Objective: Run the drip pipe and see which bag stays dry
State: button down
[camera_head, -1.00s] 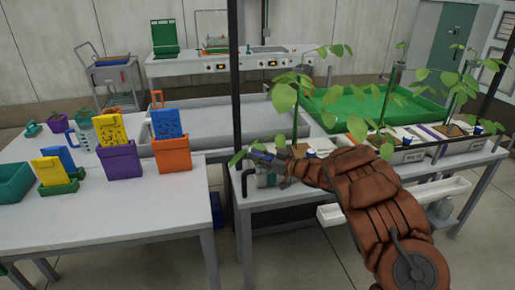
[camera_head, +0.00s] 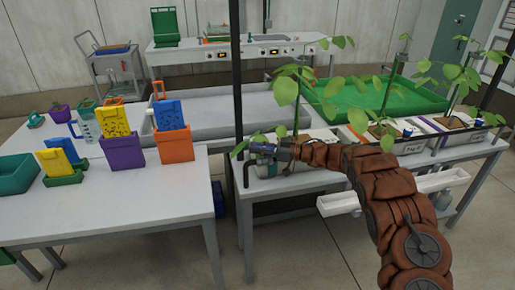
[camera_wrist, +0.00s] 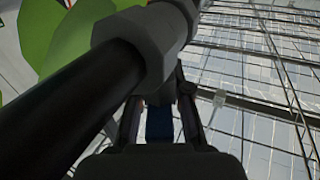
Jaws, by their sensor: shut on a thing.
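My gripper (camera_head: 264,152) is at the left end of the plant bench, beside the dark pipe. In the wrist view my gripper (camera_wrist: 160,115) is shut on a blue piece (camera_wrist: 159,122), which looks like a valve handle. Close above it is the black pipe (camera_wrist: 65,100) with a grey fitting (camera_wrist: 155,35). Several white grow bags with leafy plants stand in a row on the bench, including the middle bag (camera_head: 411,144) and the right bag (camera_head: 468,137). The leftmost bag is partly hidden by my arm. I cannot tell which bags are wet.
A white table (camera_head: 130,215) on the left holds a purple box (camera_head: 123,151), an orange box (camera_head: 175,145) and yellow and blue pieces. A dark upright post (camera_head: 235,70) stands close to my gripper. A white trough (camera_head: 340,203) hangs at the bench front. Floor shows between the tables.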

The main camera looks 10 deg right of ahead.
dwell(0.4)
jog(key=c, duration=1.1)
grip_release()
jog(key=v, duration=1.2)
